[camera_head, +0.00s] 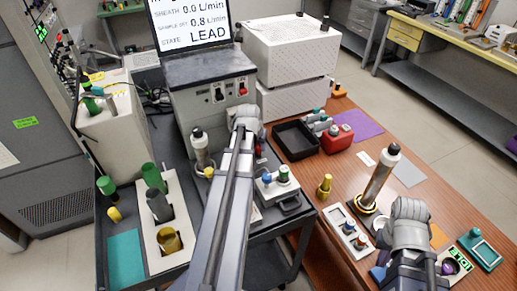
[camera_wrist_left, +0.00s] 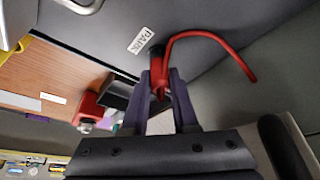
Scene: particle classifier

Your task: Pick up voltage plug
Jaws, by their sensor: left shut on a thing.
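The voltage plug (camera_wrist_left: 159,92) shows in the left wrist view as a red piece between my left gripper's fingertips (camera_wrist_left: 160,84). The left gripper is shut on it. A red cable (camera_wrist_left: 207,34) loops beside it in front of a grey panel, close to a "PARK" label (camera_wrist_left: 141,41). I cannot tell whether the plug is seated or clear of the panel. In the head view my left arm reaches to the grey instrument (camera_head: 213,105), and its wrist hides the fingers. My right wrist (camera_head: 408,222) is over the wooden bench; its fingers are hidden.
A white tray (camera_head: 150,238) with bottles lies on the dark cart at left. A black tray (camera_head: 296,140) and red container (camera_head: 338,139) stand on the wooden bench. A tall metal cylinder (camera_head: 378,177) stands near my right wrist. White perforated boxes (camera_head: 290,52) are behind.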

